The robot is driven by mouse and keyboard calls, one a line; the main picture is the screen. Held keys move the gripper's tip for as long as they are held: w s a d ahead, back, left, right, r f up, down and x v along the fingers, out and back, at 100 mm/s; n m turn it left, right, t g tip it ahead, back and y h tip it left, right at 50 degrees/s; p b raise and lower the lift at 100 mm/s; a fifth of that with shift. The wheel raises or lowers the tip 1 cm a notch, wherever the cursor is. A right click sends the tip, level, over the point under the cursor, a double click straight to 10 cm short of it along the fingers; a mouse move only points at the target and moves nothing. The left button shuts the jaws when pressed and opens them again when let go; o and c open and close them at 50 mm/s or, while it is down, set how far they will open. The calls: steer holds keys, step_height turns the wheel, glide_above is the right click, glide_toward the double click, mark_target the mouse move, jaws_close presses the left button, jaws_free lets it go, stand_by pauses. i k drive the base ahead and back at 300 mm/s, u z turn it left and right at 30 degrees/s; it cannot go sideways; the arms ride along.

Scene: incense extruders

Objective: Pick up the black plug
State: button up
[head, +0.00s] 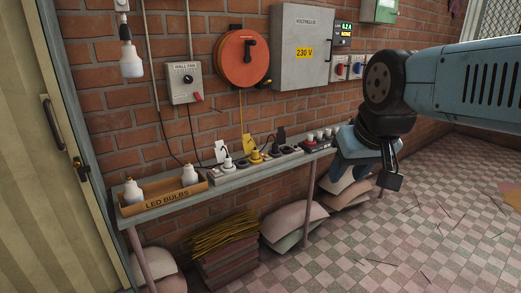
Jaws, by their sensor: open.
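The black plug (274,149) sits upright in a power strip (215,176) on the narrow wall shelf, to the right of a yellow plug (256,156) and a white plug (227,162). It is small in the head view and its prongs are hidden. My gripper (390,178) hangs from the arm on the right, in front of the shelf's right end. It is apart from the plug, open, with nothing seen in it. One finger shows; the other is hard to make out.
An LED bulbs box (165,204) with white bulbs stands at the shelf's left. A black unit (318,142) with several white plugs sits further right. A red cable reel (242,60) hangs above, its yellow cord hanging down. Sacks (293,222) lie below. The floor at right is mostly clear.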

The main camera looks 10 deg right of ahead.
mark_target(275, 150)
steer(key=u, duration=0.45)
steer(key=i, duration=1.7)
steer(key=z, duration=0.7)
steer(key=k, duration=0.75)
steer(key=z, duration=0.2)
steer(key=i, duration=0.8)
steer(key=u, duration=0.1)
